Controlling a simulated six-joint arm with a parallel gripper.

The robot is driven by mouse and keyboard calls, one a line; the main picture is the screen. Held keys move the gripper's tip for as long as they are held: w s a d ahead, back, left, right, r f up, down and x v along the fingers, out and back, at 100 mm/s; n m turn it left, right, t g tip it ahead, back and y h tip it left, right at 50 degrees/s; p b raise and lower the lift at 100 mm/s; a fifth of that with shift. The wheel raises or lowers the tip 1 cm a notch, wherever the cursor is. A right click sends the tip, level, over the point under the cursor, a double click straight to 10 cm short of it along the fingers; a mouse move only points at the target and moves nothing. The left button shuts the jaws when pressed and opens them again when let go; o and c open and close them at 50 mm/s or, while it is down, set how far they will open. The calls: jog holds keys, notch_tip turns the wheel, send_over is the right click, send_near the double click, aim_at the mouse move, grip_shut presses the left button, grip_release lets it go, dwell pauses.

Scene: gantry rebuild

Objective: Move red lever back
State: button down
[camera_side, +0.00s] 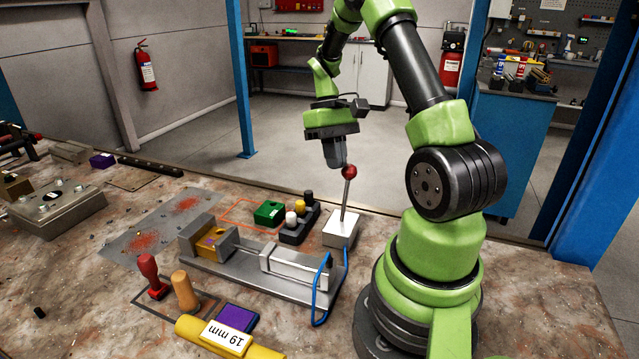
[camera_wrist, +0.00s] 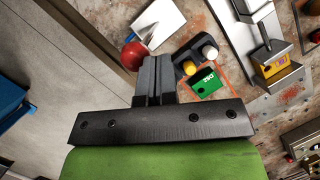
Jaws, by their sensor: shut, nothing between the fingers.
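The red lever is a red ball knob (camera_side: 349,171) on a thin metal rod, rising from a pale box-shaped base (camera_side: 341,229) on the bench. The rod stands nearly upright in the side view. My gripper (camera_side: 337,165) is shut and empty, just left of the knob at about its height. In the wrist view the red knob (camera_wrist: 134,55) is left of my closed fingers (camera_wrist: 156,62), close to them. I cannot tell whether they touch. The lever's base (camera_wrist: 157,22) shows above the knob in the wrist view.
A rack with black, white and yellow pegs (camera_side: 300,219) and a green block (camera_side: 269,213) stand left of the lever base. A grey vise (camera_side: 262,262) with a blue cable (camera_side: 319,290) lies in front. Stamps (camera_side: 184,290) and a yellow cylinder (camera_side: 228,338) are at the front.

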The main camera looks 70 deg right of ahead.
jog(key=shift+d+f, duration=0.1)
jog(key=shift+d, duration=0.45)
dwell(0.4)
jog(key=w+a+r, duration=0.2)
jog(key=w+a, duration=0.1)
jog(key=d+v, duration=0.1)
jog(key=v, duration=0.8)
jog(key=shift+d+f, duration=0.25)
jog(key=shift+d, duration=0.15)
